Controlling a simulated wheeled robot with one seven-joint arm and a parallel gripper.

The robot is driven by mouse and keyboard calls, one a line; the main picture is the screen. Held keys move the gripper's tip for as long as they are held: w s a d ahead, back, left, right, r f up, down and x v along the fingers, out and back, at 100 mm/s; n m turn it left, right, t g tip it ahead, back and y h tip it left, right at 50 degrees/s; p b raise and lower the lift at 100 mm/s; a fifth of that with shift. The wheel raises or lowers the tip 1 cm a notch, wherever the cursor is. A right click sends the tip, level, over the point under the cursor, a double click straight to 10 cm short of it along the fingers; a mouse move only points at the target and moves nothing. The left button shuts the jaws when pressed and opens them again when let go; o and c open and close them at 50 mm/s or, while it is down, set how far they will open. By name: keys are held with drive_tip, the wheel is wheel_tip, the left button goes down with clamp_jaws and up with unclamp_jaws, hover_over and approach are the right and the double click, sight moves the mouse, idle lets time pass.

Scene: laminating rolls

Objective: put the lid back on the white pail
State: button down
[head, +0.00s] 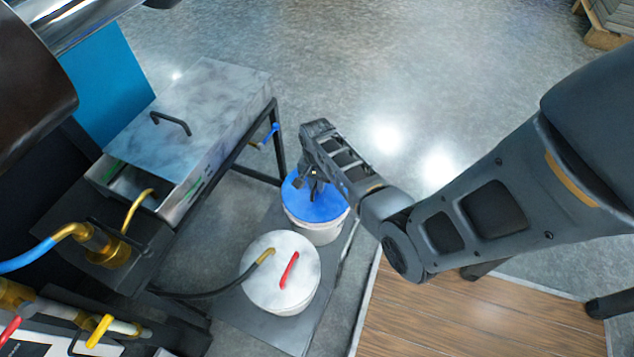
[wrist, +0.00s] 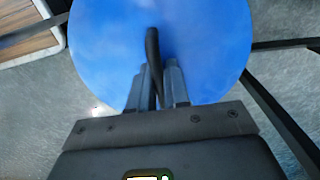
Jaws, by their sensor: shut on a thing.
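The blue round lid (head: 316,200) is over the top of the white pail (head: 322,235) in the head view. I cannot tell whether it rests fully on the rim or sits slightly above it. The pail stands at the back of a dark floor plate. My gripper (head: 315,185) is above the lid. In the wrist view my gripper (wrist: 157,88) is shut on the lid's dark upright handle (wrist: 152,50), and the blue lid (wrist: 205,40) fills the upper middle. The lid hides the pail there.
A second white container with a grey lid (head: 262,290), red handle (head: 289,270) and dark hose stands in front. A metal tank with a covered top (head: 210,105) is on the left, on a black frame. A wooden platform (head: 460,315) lies to the right; floor behind is clear.

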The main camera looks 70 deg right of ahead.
idle(0.9)
drive_tip(key=c, duration=0.5)
unclamp_jaws()
drive_tip(key=shift+p, duration=0.3)
drive_tip(key=shift+r+p, duration=3.55)
drive_tip(key=shift+p, duration=0.1)
drive_tip(key=shift+f, duration=0.1)
drive_tip(key=shift+c, duration=0.3)
clamp_jaws()
